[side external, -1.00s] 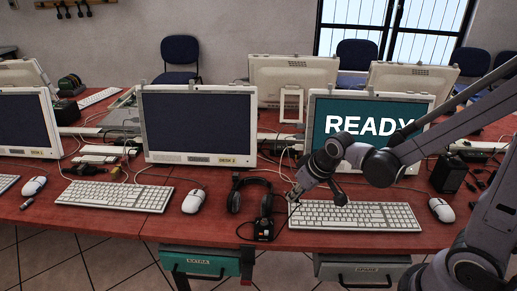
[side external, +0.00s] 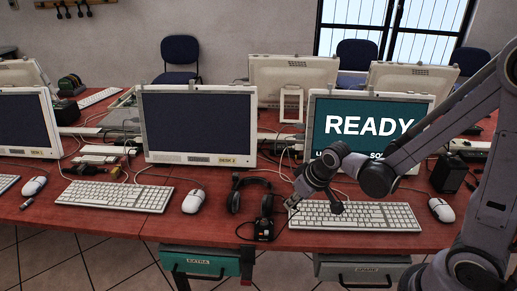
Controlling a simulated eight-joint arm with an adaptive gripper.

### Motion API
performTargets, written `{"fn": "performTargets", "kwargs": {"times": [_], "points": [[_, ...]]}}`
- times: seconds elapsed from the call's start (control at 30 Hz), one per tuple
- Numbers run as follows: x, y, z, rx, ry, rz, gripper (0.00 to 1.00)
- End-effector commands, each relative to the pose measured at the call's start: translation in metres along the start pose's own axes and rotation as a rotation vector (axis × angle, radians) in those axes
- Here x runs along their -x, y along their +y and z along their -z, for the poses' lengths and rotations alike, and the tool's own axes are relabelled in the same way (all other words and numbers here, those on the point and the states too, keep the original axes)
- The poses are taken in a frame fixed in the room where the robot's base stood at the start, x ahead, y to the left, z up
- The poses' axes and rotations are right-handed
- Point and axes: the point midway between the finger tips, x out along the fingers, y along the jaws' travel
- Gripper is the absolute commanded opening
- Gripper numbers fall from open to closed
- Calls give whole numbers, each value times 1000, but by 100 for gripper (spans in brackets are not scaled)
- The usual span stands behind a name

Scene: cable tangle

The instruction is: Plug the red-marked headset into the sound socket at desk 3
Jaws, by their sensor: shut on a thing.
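A black headset (side external: 235,200) lies on the red desk between the white mouse and the right keyboard. I cannot make out a red mark on it. A small black box (side external: 264,229) with a cable sits at the desk's front edge beside it. The right monitor (side external: 345,112) shows READY on a teal screen; my arm covers its lower part and any desk label. My gripper (side external: 292,203) is low over the left end of the right keyboard (side external: 375,217), just right of the headset. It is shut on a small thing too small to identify. I cannot see the sound socket.
The middle monitor (side external: 197,125), labelled DESK 2, is dark. Mice, keyboards and loose cables crowd the red desk (side external: 125,225). A black box (side external: 449,174) stands right of the READY monitor. Drawers marked EXTRA (side external: 200,262) and SPARE (side external: 362,268) hang below the front edge.

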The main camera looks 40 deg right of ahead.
Motion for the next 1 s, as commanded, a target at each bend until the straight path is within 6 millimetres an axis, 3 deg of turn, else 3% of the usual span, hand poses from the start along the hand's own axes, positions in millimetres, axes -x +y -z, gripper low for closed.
{"fn": "performTargets", "kwargs": {"times": [1.0], "points": [[10,-30,38,1,0,0,0]]}}
